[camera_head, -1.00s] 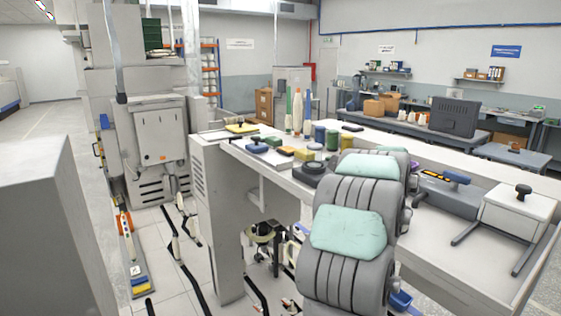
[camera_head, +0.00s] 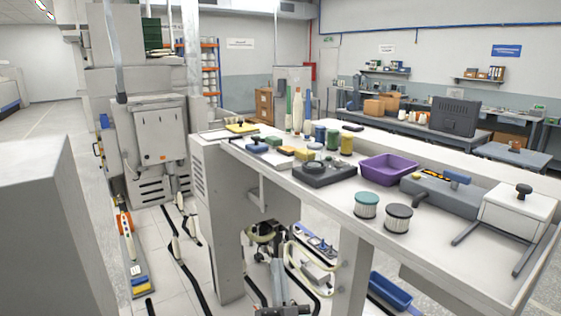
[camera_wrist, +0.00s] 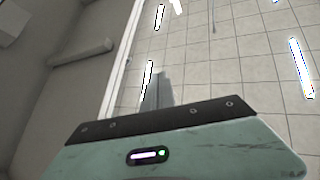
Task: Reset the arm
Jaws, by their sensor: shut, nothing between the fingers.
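My gripper (camera_wrist: 158,88) shows only in the wrist view, beyond a teal housing with a black edge strip. Its narrow grey fingers look shut, with nothing seen between them. The wrist view faces a tiled ceiling with bright lights, so the gripper points upward. My arm and gripper are out of the head view. On the white bench (camera_head: 320,192) stand a bobbin with a teal top (camera_head: 367,204) and a bobbin with a dark top (camera_head: 398,217). A purple tray (camera_head: 388,170) sits behind them and looks empty.
A dark grey device with a knob (camera_head: 324,172) is left of the tray. A grey block with a blue handle (camera_head: 445,192) and a white box with a black knob (camera_head: 517,210) are at right. Several spools and cones stand farther back. A blue bin (camera_head: 390,291) is below the bench.

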